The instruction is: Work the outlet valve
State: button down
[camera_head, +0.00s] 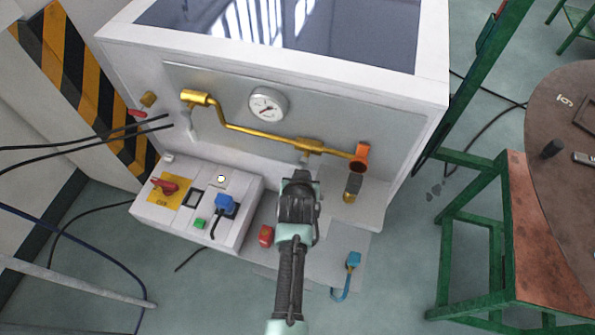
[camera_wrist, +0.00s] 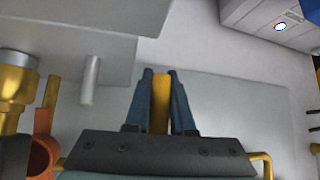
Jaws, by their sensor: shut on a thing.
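My gripper (camera_head: 300,178) is in front of the machine's lower middle, just below the brass pipe (camera_head: 262,136). In the wrist view its two dark fingers (camera_wrist: 161,78) are shut on a narrow yellow handle (camera_wrist: 161,92), which shows between them. My gripper hides this handle in the head view. Whether this is the outlet valve's handle I cannot tell for sure. An orange ring-shaped fitting (camera_head: 361,155) is at the pipe's right end. Below it is a brass and dark fitting (camera_head: 352,187); brass and orange parts also show at the left of the wrist view.
A round gauge (camera_head: 268,104) is above the pipe. A red-levered brass valve (camera_head: 147,100) is at upper left. A control box (camera_head: 192,207) with a red switch and blue plug is left of my gripper. A blue connector (camera_head: 353,260) is at lower right. A green-framed table (camera_head: 545,230) stands further right.

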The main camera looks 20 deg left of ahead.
jog(key=shift+d, duration=0.2)
dwell(0.3)
jog(key=c, duration=0.8)
grip_release()
jog(key=shift+o, duration=0.2)
jog(key=shift+f, duration=0.1)
